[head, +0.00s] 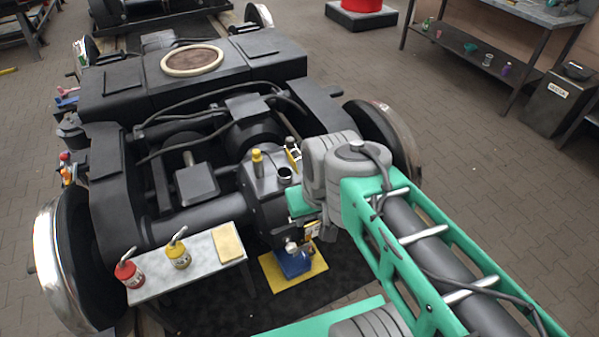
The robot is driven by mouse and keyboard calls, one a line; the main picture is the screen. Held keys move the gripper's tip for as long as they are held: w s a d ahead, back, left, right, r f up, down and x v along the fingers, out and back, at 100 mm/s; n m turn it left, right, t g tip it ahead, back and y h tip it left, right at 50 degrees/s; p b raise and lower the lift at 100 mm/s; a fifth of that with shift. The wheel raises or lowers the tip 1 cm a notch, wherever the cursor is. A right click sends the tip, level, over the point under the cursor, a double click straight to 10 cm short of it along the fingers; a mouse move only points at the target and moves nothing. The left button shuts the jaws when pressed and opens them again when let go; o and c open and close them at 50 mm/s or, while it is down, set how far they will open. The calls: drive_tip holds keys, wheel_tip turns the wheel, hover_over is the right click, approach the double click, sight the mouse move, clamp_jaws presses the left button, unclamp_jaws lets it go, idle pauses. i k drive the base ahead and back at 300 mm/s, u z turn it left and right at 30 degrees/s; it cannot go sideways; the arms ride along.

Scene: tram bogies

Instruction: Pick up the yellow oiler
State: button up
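The yellow oiler (179,257), a small can with a bent grey spout, stands upright on a small pale metal-topped table (185,272). A red oiler (129,273) of similar shape stands to its left on the same table. My arm reaches in from the lower right. My gripper (300,243) seems to be at its end, low and to the right of the table, clearly apart from the yellow oiler. The gripper is small and partly covered by my wrist, so I cannot tell its finger opening or whether it holds anything.
A folded yellowish cloth (228,245) lies on the table's right end. A blue object (293,263) stands on a yellow mat (310,272) on the floor. The dark bogie frame (105,165) and a wheel (62,255) crowd the table's back and left sides.

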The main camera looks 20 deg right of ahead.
sight(175, 250)
drive_tip(key=z, duration=1.75)
drive_tip(key=i, duration=1.5)
drive_tip(key=u, duration=3.9)
